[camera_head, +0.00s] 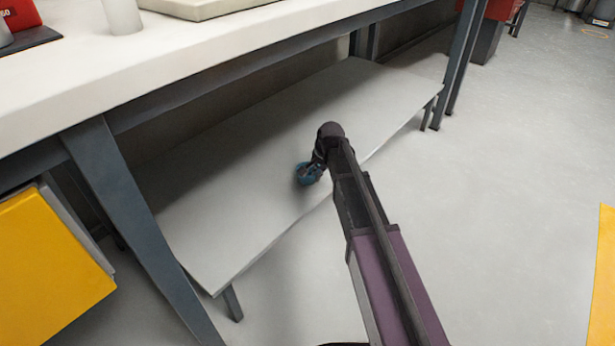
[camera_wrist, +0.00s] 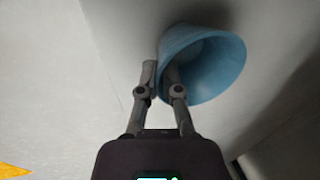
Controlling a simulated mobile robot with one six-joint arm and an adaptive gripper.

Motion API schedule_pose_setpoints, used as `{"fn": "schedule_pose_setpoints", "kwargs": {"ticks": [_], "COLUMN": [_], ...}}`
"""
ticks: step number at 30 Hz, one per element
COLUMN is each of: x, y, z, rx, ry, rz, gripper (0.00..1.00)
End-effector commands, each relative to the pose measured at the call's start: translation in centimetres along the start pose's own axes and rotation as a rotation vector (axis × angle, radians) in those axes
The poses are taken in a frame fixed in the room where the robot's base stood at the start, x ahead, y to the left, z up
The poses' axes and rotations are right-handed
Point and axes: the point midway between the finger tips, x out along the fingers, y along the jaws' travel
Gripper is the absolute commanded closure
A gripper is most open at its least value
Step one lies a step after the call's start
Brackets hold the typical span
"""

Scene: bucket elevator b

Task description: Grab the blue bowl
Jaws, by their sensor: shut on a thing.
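The blue bowl (camera_head: 307,174) is at the lower grey shelf under the workbench, near the shelf's front edge. In the wrist view the bowl (camera_wrist: 218,68) is tilted with its opening partly toward the camera. My gripper (camera_wrist: 163,72) is shut on the bowl's near left wall, one finger outside and one inside. The head view shows my gripper (camera_head: 317,165) beside the bowl, partly hidden by my arm. I cannot tell whether the bowl touches the shelf.
The lower shelf (camera_head: 225,200) is otherwise bare. The white workbench top (camera_head: 190,55) overhangs it, with a blue-grey leg (camera_head: 130,210) at the left. A yellow object (camera_head: 50,265) stands at the lower left. Open floor (camera_head: 520,140) lies to the right.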

Motion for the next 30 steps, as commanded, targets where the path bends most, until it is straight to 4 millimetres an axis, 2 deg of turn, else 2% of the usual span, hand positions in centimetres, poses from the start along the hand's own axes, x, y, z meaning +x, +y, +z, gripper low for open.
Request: {"fn": "schedule_pose_setpoints", "kwargs": {"ticks": [14,27,30], "x": [-0.6,-3.9,-4.2], "y": [-0.2,-1.0,0.9], "z": [0.0,0.0,1.7], "rx": [0.000,0.000,0.000], "ry": [0.000,0.000,0.000], "rz": [0.000,0.000,0.000], "gripper": [1.00,1.00,1.00]}}
